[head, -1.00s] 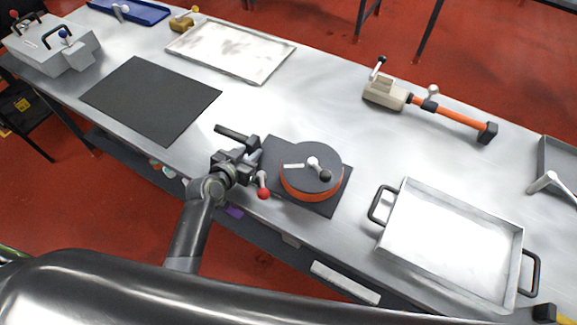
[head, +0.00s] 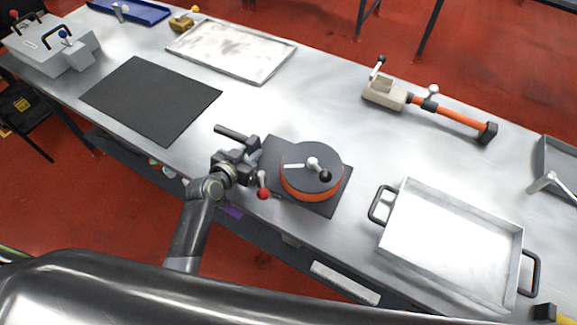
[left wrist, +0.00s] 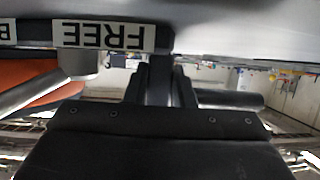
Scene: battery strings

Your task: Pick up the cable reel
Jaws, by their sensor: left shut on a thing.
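The cable reel (head: 312,170) is a round dark drum with an orange rim and a small crank on top. It rests flat on a dark square mat (head: 325,206) near the table's front edge. My left gripper (head: 247,153) is at the reel's left side, shut on a black bar handle (head: 232,133). The bar also shows in the left wrist view (left wrist: 232,99), beside my fingers (left wrist: 162,82). A lever with a red ball (head: 263,193) hangs near the gripper. A "FREE" label (left wrist: 108,36) shows above the fingers. My right gripper is not in view.
A metal tray with black handles (head: 455,240) stands to the right. An orange-handled tool (head: 450,114) lies behind. A bare dark mat (head: 150,100) and a flat tray (head: 230,50) are to the left. The middle of the table behind the reel is clear.

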